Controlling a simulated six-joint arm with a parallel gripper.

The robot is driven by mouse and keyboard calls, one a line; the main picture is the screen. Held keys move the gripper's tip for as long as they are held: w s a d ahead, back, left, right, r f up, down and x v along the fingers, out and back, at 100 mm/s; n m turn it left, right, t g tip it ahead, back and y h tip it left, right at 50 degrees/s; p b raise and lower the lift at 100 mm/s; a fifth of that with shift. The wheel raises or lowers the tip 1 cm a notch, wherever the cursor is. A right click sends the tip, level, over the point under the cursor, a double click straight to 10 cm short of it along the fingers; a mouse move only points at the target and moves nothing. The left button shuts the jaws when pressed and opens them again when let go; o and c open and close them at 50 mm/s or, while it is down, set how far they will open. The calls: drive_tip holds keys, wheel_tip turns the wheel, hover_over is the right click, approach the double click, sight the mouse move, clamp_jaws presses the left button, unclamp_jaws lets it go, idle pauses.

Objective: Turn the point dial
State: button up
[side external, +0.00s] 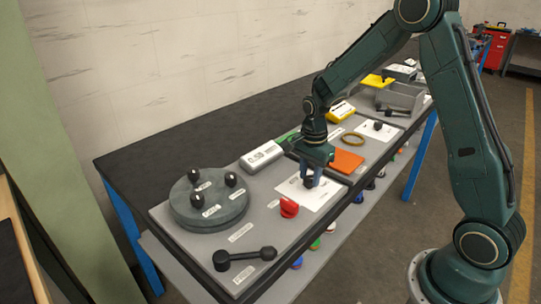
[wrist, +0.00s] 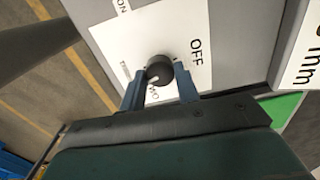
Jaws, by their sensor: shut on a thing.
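A round black dial (wrist: 158,70) with a pale pointer mark sits on a white plate (wrist: 125,35) in the wrist view. The plate has printed words around the dial, OFF among them. The blue fingers of my gripper (wrist: 161,86) stand on both sides of the dial and are shut on it. In the side external view my gripper (side external: 310,180) points down over the white plate (side external: 327,196). There the fingers hide the dial.
A red knob (side external: 288,207) stands close in front of the plate. A grey disc (side external: 208,220) with black knobs and a black lever (side external: 245,257) lie to the left. A display box (side external: 261,157) and an orange block (side external: 346,161) are near my gripper.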

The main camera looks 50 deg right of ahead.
sight(310, 178)
drive_tip(key=shift+r+m, duration=0.1)
drive_tip(key=shift+m, duration=1)
drive_tip(key=o, duration=1)
drive_tip(key=shift+c, duration=0.2)
drive_tip(key=shift+r, duration=0.1)
wheel_tip(310, 178, up, 14)
drive_tip(key=shift+f, duration=0.25)
